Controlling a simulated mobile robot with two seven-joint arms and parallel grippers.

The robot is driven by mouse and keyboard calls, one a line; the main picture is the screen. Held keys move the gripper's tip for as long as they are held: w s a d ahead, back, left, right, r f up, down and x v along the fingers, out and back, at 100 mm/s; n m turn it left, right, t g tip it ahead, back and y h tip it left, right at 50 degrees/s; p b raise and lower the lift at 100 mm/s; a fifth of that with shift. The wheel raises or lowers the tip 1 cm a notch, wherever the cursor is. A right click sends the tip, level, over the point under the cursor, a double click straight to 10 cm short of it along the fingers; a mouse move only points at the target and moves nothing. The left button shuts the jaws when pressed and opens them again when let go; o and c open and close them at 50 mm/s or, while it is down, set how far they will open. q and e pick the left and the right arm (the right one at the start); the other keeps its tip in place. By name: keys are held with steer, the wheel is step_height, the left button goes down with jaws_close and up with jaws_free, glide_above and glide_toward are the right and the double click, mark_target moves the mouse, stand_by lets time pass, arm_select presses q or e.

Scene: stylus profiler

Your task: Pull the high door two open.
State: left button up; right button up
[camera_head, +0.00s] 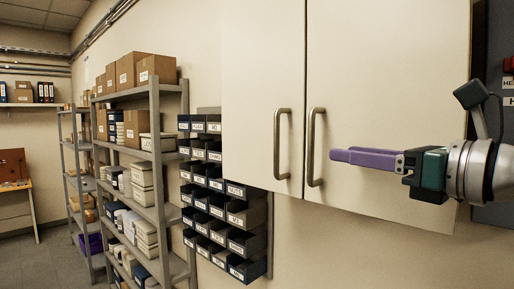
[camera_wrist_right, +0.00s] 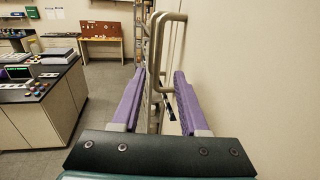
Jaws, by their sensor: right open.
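A pale wall cabinet has two high doors, a left door (camera_head: 262,60) and a right door (camera_head: 390,70), both shut. Nothing visible marks which is door two. Each has a vertical metal bar handle near the middle seam: the left handle (camera_head: 277,145) and the right handle (camera_head: 312,147). My right gripper (camera_head: 335,154) is open with purple fingers pointing left, its tips just right of the right handle. In the right wrist view, a bar handle (camera_wrist_right: 157,50) shows ahead, between the open fingers, apparently untouched. My left gripper is not in view.
Dark labelled bins (camera_head: 240,217) hang on the wall below left of the cabinet. Metal shelves (camera_head: 158,150) with boxes stand further left. In the right wrist view, a bench (camera_wrist_right: 45,100) stands left, with open floor (camera_wrist_right: 108,85) beyond.

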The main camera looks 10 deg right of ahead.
mark_target(310, 177)
steer(key=x, duration=0.8)
steer(key=shift+w+a, duration=0.3)
steer(key=shift+a, duration=0.05)
jaws_close()
stand_by(1.0)
